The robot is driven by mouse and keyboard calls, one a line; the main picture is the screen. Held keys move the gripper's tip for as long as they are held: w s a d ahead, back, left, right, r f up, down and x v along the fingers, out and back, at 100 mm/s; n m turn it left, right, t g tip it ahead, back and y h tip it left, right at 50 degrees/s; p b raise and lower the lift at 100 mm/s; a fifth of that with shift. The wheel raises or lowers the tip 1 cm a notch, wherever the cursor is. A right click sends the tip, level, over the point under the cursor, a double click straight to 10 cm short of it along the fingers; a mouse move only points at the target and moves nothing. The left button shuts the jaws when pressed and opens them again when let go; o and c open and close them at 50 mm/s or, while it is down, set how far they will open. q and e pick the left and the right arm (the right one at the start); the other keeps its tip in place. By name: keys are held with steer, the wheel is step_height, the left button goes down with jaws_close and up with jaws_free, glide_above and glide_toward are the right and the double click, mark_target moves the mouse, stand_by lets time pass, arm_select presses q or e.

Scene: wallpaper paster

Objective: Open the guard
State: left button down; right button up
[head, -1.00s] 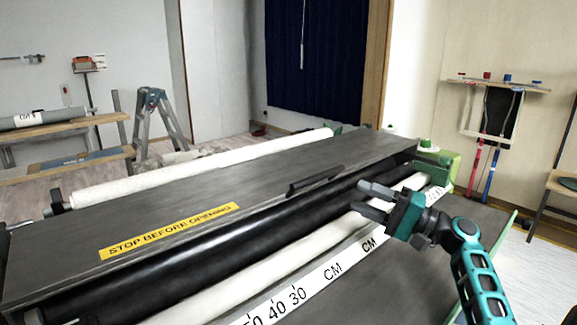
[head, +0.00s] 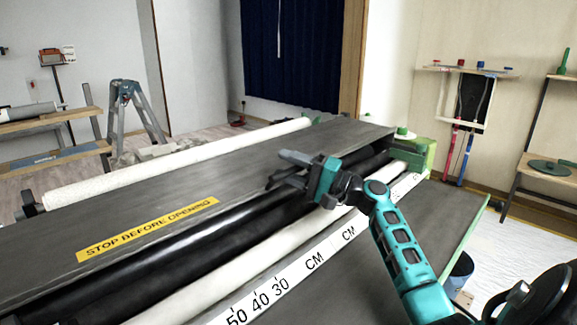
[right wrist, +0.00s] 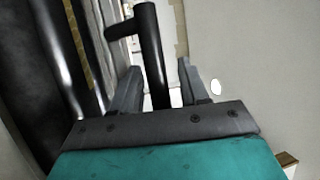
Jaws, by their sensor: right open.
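The guard (head: 135,190) is a long dark grey panel lying closed over the paster's rollers, with a yellow "STOP BEFORE OPENING" label (head: 148,228). My right gripper (head: 279,170) is at the guard's front edge, over its black bar handle. The gripper mostly hides the handle in the head view. In the right wrist view the handle (right wrist: 152,50) runs between the two open fingers (right wrist: 158,72). I cannot tell whether either finger touches it. My left gripper is not in view.
A white roll (head: 180,165) lies along the guard's back side. A black roller (head: 190,252), another white roll (head: 205,280) and a centimetre scale (head: 262,296) lie in front. A green end piece (head: 420,152) stands at the right end. A stepladder (head: 135,110) stands farther back.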

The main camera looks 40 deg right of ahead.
steer(key=shift+w, duration=0.1)
steer(key=shift+c, duration=0.4)
jaws_close()
steer(key=shift+a, duration=0.1)
